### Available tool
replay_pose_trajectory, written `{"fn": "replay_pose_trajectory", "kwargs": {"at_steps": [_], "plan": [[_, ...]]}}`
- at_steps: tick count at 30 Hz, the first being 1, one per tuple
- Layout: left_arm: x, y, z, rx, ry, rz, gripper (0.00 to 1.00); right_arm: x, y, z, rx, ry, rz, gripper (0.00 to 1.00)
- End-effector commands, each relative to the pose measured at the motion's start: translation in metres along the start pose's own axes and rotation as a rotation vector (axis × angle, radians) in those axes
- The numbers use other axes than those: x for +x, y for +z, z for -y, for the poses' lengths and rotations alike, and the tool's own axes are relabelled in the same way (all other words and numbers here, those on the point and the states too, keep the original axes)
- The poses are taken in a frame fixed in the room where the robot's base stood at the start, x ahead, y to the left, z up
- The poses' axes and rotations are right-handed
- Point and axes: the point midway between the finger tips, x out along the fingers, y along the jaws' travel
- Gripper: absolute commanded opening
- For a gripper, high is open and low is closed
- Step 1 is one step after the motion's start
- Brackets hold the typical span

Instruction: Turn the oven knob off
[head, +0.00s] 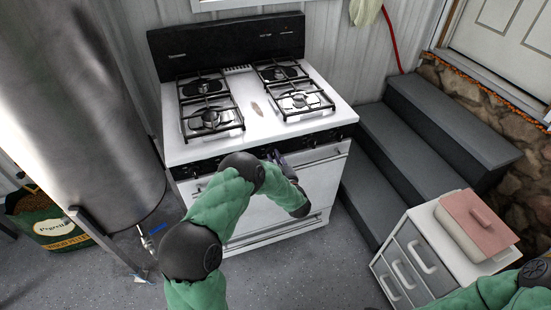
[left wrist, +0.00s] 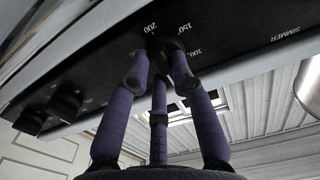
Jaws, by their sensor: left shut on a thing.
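The white stove (head: 255,112) with a black front panel stands against the wall. My left gripper (head: 276,157) reaches the panel from the front, right of its middle. In the left wrist view, the three purple fingers (left wrist: 164,52) are shut around the dark oven knob (left wrist: 168,44), beside the printed marks 200, 150 and 100. The fingers cover much of the knob, and its pointer cannot be made out. The knob is hidden in the head view. My right arm shows at the lower right, but its gripper is out of view.
More black knobs (left wrist: 66,100) sit along the panel. Grey steps (head: 420,140) rise right of the stove. A drawer cabinet (head: 403,262) with a pink-lidded dish (head: 478,222) stands at the right. A large metal cylinder (head: 85,110) and a pellet bag (head: 50,222) are at the left.

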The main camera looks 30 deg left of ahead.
Motion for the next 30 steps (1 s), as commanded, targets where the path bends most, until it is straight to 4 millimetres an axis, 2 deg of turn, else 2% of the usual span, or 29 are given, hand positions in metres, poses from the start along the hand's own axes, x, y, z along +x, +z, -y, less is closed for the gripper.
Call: {"fn": "replay_pose_trajectory", "kwargs": {"at_steps": [8,9,11,12,23,26,30], "plan": [[-0.002,0.004,0.000,0.006,0.003,0.006,0.00,0.000,0.000,0.000,0.000,0.000,0.000,0.00],[-0.002,0.004,0.000,0.006,0.003,0.007,0.26,0.000,0.000,0.000,0.000,0.000,0.000,0.00],[-0.002,0.004,0.000,0.006,0.003,0.007,0.43,0.000,0.000,0.000,0.000,0.000,0.000,0.00],[-0.002,0.003,0.000,0.005,0.002,0.006,0.48,0.000,0.000,0.000,0.000,0.000,0.000,0.00],[-0.003,0.001,0.000,0.002,0.001,0.002,0.48,0.000,0.000,0.000,0.000,0.000,0.000,0.00],[-0.011,0.002,0.000,0.003,0.002,0.004,0.48,0.000,0.000,0.000,0.000,0.000,0.000,0.00],[-0.034,0.001,-0.001,0.004,0.005,0.004,0.48,0.000,0.000,0.000,0.000,0.000,0.000,0.00]]}}
